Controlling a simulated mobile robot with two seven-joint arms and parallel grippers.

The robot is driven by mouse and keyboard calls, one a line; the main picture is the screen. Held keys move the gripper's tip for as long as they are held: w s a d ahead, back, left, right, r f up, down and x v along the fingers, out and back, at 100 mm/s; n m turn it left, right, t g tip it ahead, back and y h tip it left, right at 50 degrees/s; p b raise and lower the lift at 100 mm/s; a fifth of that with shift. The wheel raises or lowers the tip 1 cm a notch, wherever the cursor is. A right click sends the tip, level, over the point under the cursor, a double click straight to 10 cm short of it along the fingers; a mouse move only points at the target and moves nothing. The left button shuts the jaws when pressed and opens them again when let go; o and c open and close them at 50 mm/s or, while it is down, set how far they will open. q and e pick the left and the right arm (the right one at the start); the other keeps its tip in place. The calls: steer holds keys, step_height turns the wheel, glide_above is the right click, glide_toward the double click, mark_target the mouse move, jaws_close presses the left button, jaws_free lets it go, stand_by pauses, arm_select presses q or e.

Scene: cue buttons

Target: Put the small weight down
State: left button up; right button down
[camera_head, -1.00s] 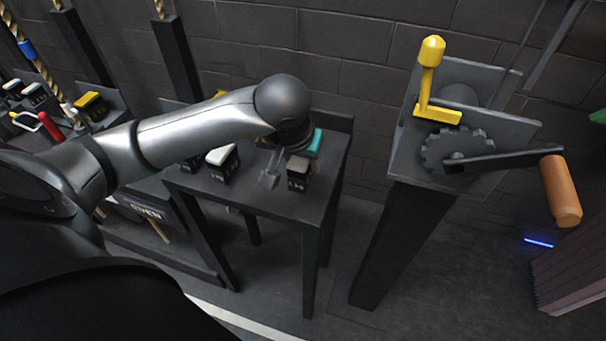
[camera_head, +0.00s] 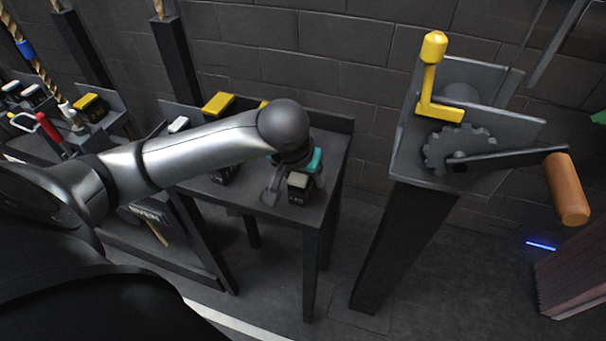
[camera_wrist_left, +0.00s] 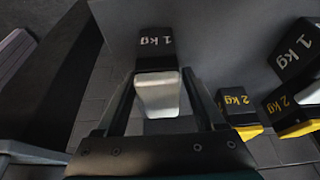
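The small weight (camera_head: 297,194) is a dark block marked 1 kg with a pale top. It also shows in the left wrist view (camera_wrist_left: 155,45), upright, between the fingers near its pale top. My left gripper (camera_head: 285,185) is shut on it, at the front of the dark table (camera_head: 260,205). The gripper's teal part shows behind the weight. I cannot tell whether the weight's base touches the table. My right gripper is not in view.
Yellow-topped 2 kg weights (camera_wrist_left: 237,101) and another 1 kg weight (camera_wrist_left: 297,48) stand on the same table. A stand with a toothed wheel (camera_head: 460,150), a yellow lever (camera_head: 431,80) and an orange-handled crank (camera_head: 566,190) is to the right. A brick wall is behind.

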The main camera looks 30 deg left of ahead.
arm_select(q)
steer(key=shift+r, duration=0.1)
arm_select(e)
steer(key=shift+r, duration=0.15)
arm_select(q)
steer(key=shift+s+r, duration=0.1)
steer(key=shift+r, duration=0.3)
steer(key=p+v, duration=0.1)
steer(key=v, duration=0.4)
steer(key=shift+r+p, duration=0.2)
steer(key=shift+p, duration=0.2)
steer(key=p+v, duration=0.1)
steer(key=v, duration=0.5)
steer(key=shift+s+d+f, duration=0.1)
steer(key=shift+s, duration=0.1)
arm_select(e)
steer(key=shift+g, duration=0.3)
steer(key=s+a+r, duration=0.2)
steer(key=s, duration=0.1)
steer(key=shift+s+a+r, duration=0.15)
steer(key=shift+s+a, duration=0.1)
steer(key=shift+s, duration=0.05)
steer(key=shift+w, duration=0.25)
